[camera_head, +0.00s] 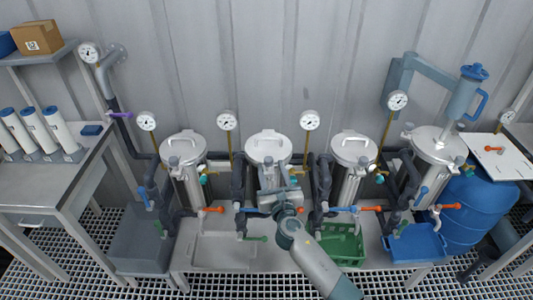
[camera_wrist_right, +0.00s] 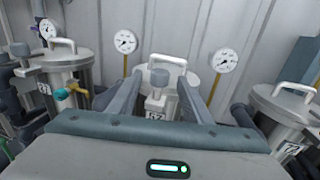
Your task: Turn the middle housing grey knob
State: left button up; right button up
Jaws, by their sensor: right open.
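The middle housing (camera_head: 268,144) is a steel vessel with a white lid handle; its lid also shows in the right wrist view (camera_wrist_right: 180,72). A grey knob (camera_wrist_right: 159,78) sits at the front of this housing, above a white number tag. My right gripper (camera_head: 267,173) reaches the housing from the front and covers part of its front. In the wrist view its two fingers (camera_wrist_right: 160,82) are open, one on each side of the knob, with gaps showing. Whether the fingertips reach the knob's depth, I cannot tell. My left gripper is not in view.
Similar vessels stand left (camera_head: 184,152) and right (camera_head: 354,150). Gauges on yellow stems (camera_head: 226,121) rise between them. Dark pipes with coloured lever handles crowd the front. A green crate (camera_head: 343,244) and a pale tray (camera_head: 222,249) lie on the bench below. The wall is behind.

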jog(key=w, duration=0.2)
jog(key=w+a+b, duration=0.1)
jog(key=w, duration=0.5)
jog(key=shift+a, duration=0.3)
jog(key=c, duration=1.1)
